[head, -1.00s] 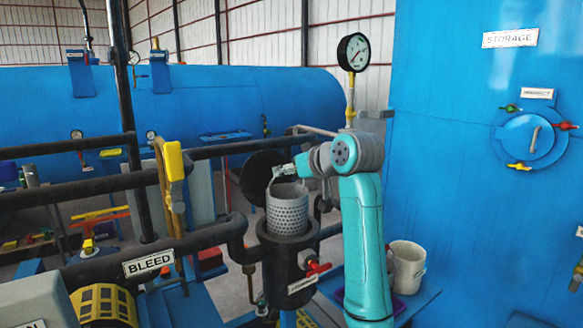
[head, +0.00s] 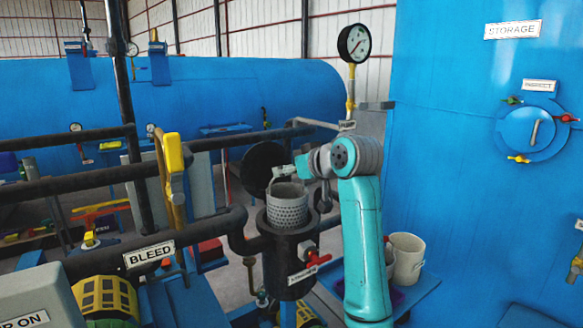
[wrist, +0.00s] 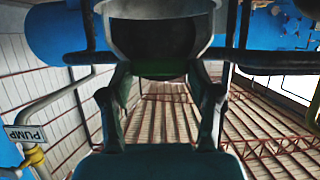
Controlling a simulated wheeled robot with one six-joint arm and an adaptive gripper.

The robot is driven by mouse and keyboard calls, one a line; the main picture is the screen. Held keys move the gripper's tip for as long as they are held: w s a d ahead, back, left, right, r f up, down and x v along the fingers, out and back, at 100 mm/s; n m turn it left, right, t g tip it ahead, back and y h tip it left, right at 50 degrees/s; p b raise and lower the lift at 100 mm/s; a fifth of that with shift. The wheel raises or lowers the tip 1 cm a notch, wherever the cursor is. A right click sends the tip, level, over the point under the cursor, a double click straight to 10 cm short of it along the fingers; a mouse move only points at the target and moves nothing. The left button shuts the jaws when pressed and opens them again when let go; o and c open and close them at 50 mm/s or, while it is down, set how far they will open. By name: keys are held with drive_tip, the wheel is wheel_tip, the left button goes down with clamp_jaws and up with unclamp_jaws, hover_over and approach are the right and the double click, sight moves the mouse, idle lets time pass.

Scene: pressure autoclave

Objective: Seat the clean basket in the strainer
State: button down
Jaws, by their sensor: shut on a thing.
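The basket (head: 287,209) is a grey perforated cylinder with a wire handle, upright in the head view. Its lower end is inside the mouth of the black strainer body (head: 288,262), with much of it standing above the rim. My gripper (head: 279,174) is above the basket, shut on its handle. In the wrist view my gripper (wrist: 160,72) shows both fingers reaching to the basket (wrist: 160,35), which fills the top middle. How deep the basket's bottom sits is hidden by the strainer wall.
The strainer's round black lid (head: 262,166) stands open behind the basket. A red-handled valve (head: 318,258) is on the strainer's front. A pale bucket (head: 407,260) stands on a blue table (head: 416,293) at right. Black pipes (head: 190,246) run to the left.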

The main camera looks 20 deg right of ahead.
sight(292, 213)
drive_tip(key=shift+f, duration=6.1)
drive_tip(key=shift+c, duration=0.9)
unclamp_jaws()
drive_tip(key=v, duration=1.2)
